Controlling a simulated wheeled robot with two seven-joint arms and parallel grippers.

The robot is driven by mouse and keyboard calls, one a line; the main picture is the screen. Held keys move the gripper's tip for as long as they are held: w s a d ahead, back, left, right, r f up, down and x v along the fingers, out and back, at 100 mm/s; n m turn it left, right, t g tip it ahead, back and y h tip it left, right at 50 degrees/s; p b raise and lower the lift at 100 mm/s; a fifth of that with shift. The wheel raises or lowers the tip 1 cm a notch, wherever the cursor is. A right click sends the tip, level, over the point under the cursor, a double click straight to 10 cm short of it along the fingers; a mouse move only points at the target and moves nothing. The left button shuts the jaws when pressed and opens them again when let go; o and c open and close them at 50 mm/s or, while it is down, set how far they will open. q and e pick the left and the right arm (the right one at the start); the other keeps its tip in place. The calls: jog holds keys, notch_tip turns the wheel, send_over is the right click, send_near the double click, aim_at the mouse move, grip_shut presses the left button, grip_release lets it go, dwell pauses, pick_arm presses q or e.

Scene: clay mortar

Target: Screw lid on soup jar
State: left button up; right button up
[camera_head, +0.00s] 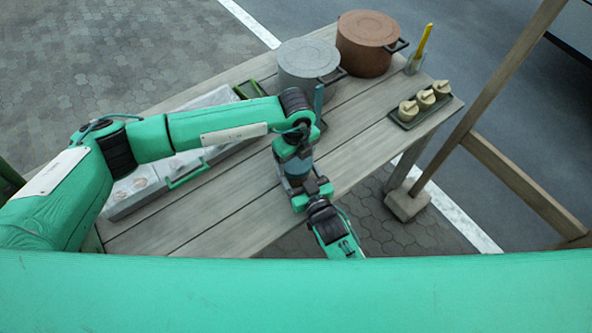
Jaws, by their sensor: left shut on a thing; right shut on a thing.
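A small blue-grey soup jar (298,168) stands upright near the front edge of the wooden table, mostly hidden between my two grippers. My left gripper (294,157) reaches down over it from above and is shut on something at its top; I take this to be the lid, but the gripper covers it. My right gripper (300,188) comes in from the front, low down, and is shut on the jar's lower part. I cannot tell whether the lid sits level or how it meets the jar.
A grey pot (305,62) and a brown pot (366,42) stand at the back of the table (215,225). A dark tray (405,122) with small pale lidded cups is at the right end, near a holder with a yellow-handled tool (424,40). A grey crate (125,208) lies left.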

pick_arm(q)
jog(key=m, duration=2.7)
jog(key=shift+f, duration=0.1)
jog(key=o, duration=1.1)
jog(key=shift+c, duration=0.2)
